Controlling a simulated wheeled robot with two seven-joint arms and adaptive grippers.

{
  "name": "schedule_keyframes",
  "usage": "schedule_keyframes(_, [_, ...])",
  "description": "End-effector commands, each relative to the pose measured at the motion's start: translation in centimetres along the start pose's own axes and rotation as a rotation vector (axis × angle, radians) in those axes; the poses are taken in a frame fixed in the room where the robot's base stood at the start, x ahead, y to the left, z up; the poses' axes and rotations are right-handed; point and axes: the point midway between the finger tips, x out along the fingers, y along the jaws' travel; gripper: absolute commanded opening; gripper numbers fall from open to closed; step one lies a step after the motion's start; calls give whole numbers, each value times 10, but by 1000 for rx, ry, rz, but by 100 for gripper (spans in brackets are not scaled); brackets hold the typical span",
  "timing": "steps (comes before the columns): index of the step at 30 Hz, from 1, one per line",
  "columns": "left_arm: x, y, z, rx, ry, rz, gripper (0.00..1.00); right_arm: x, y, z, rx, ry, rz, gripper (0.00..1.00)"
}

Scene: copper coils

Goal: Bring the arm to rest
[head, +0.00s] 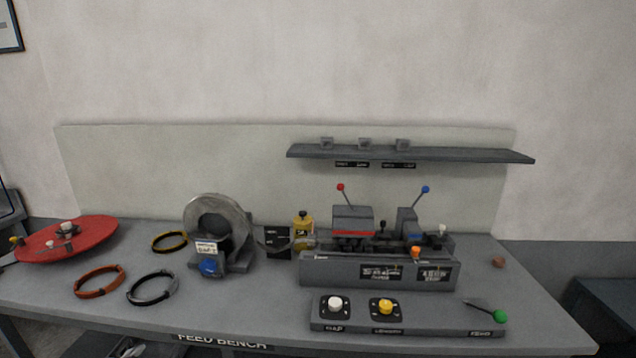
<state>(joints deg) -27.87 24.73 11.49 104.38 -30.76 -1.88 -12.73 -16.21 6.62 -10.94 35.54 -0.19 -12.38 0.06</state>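Neither of my arms nor either gripper shows in the head view. The grey feed bench (545,325) stands in front of me. A grey machine (380,268) with a red-knobbed lever (341,188) and a blue-knobbed lever (425,190) stands right of the middle. A round metal reel (207,207) stands upright left of it.
A control panel (450,323) with a white knob (335,303), a yellow knob (385,307) and a green-ended lever (499,316) lies at the front. A red disc (68,238) is at far left. A shelf (470,154) overhangs the machine. The bench's right end is mostly clear.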

Motion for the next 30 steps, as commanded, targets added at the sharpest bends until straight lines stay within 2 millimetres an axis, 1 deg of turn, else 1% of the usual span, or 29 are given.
schedule_keyframes(1, [-1,17,14,-35,-30,28,71,0,0,2,0,-3,-1,33])
schedule_keyframes(5, [-8,63,50,-133,-112,101,71,0,-2,9,0,-9,-2,33])
schedule_keyframes(6, [-12,78,61,-163,-137,123,71,-1,-2,10,0,-11,-2,33])
schedule_keyframes(11, [-31,139,99,-271,-242,209,71,-1,-3,14,-1,-16,-3,33])
schedule_keyframes(12, [-37,154,107,-294,-267,230,71,-1,-3,14,-1,-15,-3,33])
schedule_keyframes(14, [-47,177,120,-332,-307,261,71,-1,-3,13,-1,-15,-3,33])
schedule_keyframes(15, [-54,192,128,-355,-335,281,71,-1,-3,12,-1,-14,-3,33])
schedule_keyframes(17, [-66,215,139,-389,-376,311,71,0,-2,11,0,-12,-2,33])
schedule_keyframes(18, [-74,231,145,-411,-402,330,71,0,-2,9,0,-11,-2,33])
schedule_keyframes(20, [-87,254,155,-443,-442,360,71,0,-1,6,0,-7,-1,33])
schedule_keyframes(21, [-96,268,161,-463,-470,379,71,0,-1,4,0,-5,-1,33])
schedule_keyframes(26, [-136,327,180,-539,-578,455,71,0,1,-4,0,4,1,33])
schedule_keyframes(27, [-147,342,183,-556,-605,473,71,0,1,-5,0,5,1,33])
schedule_keyframes(29, [-164,363,188,-579,-644,502,71,0,2,-7,0,7,2,33])
schedule_keyframes(30, [-176,377,191,-594,-672,522,71,0,2,-7,0,7,2,33])
